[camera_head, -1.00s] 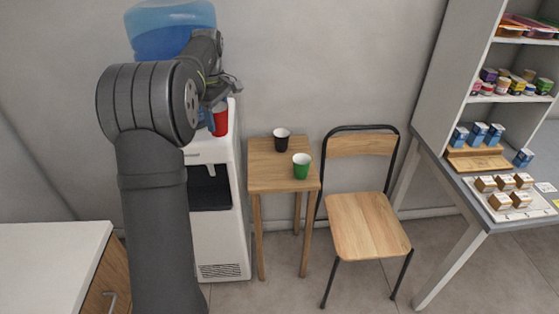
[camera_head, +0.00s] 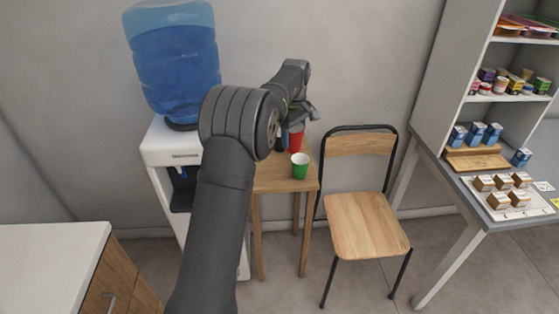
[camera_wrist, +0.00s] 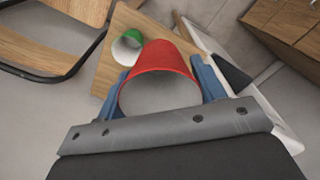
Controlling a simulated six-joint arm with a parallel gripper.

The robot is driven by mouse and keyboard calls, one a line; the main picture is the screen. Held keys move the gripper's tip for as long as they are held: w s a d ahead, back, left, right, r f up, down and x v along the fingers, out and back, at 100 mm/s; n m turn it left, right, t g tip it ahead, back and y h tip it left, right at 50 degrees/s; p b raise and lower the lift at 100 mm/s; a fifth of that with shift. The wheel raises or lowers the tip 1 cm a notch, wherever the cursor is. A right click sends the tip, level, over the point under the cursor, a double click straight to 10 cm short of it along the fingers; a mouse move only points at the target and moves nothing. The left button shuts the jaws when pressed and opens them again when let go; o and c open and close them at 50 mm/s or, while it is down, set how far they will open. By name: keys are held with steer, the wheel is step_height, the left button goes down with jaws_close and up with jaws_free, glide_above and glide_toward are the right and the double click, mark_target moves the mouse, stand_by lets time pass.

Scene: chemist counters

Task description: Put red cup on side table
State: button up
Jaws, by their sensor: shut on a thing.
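The red cup (camera_head: 296,141) is held in my gripper (camera_head: 292,130) above the back part of the wooden side table (camera_head: 270,180). In the wrist view the red cup (camera_wrist: 160,65) sits between the two blue fingers of my gripper (camera_wrist: 165,88), with its open end toward the camera. The wooden table (camera_wrist: 108,72) shows below it. A green cup (camera_head: 300,166) stands on the table near its front right, and it also shows in the wrist view (camera_wrist: 127,48). The black cup is hidden behind my arm in the head view. I cannot tell whether the red cup touches the table.
A water dispenser (camera_head: 172,145) with a blue bottle (camera_head: 172,65) stands left of the table. A chair (camera_head: 368,222) stands close on the right. A grey counter (camera_head: 490,210) with boxes is further right. A white-topped cabinet (camera_head: 50,255) is at the front left.

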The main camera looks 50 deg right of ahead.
step_height(320, 180, down, 8)
glide_above(267, 177)
steer(key=shift+w+f, duration=0.1)
steer(key=shift+f, duration=5.3)
steer(key=shift+f, duration=0.15)
steer(key=o, duration=1)
steer(key=shift+c, duration=0.2)
step_height(267, 177, up, 12)
steer(key=shift+r, duration=0.2)
